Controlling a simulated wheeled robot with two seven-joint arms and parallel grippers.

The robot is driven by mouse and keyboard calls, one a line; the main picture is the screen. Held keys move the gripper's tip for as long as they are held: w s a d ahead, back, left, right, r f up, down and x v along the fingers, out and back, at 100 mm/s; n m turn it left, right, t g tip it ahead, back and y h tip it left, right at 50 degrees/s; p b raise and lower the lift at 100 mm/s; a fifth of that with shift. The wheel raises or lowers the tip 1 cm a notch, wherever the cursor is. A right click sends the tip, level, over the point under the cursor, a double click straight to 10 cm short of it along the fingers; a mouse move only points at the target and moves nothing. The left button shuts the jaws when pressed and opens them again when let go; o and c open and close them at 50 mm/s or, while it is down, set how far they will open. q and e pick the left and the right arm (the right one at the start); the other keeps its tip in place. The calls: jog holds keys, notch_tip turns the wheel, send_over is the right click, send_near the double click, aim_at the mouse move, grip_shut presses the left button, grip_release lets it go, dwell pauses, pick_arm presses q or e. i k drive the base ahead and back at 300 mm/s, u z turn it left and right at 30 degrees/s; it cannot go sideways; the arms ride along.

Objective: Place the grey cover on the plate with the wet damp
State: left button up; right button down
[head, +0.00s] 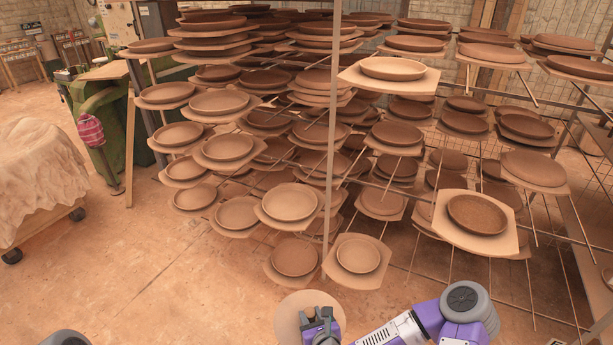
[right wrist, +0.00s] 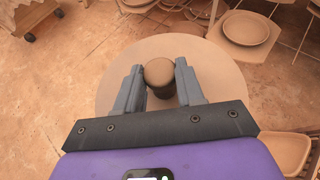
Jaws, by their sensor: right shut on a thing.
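The grey cover is a flat round disc with a short knob; it shows beige in the warm light, at the bottom of the head view (head: 288,318) and in the right wrist view (right wrist: 117,82). My right gripper (head: 321,316) is above the disc with its fingers on either side of the knob (right wrist: 159,72), shut on it. The cover is apart from the rack. A plate (head: 477,214) on a pale board at the rack's right front looks darker and speckled, unlike the dry plates around it. My left gripper is not in view.
A tall metal rack with a front post (head: 333,140) holds many brown plates on boards, with thin rods sticking out between them. A nearer plate (head: 358,255) sits low beside the post. A cloth-covered cart (head: 35,170) stands left. The floor (head: 130,270) at left front is clear.

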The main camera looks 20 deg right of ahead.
aim_at(477, 212)
jog(key=z, duration=0.75)
jog(key=i, duration=0.85)
jog(key=z, duration=0.55)
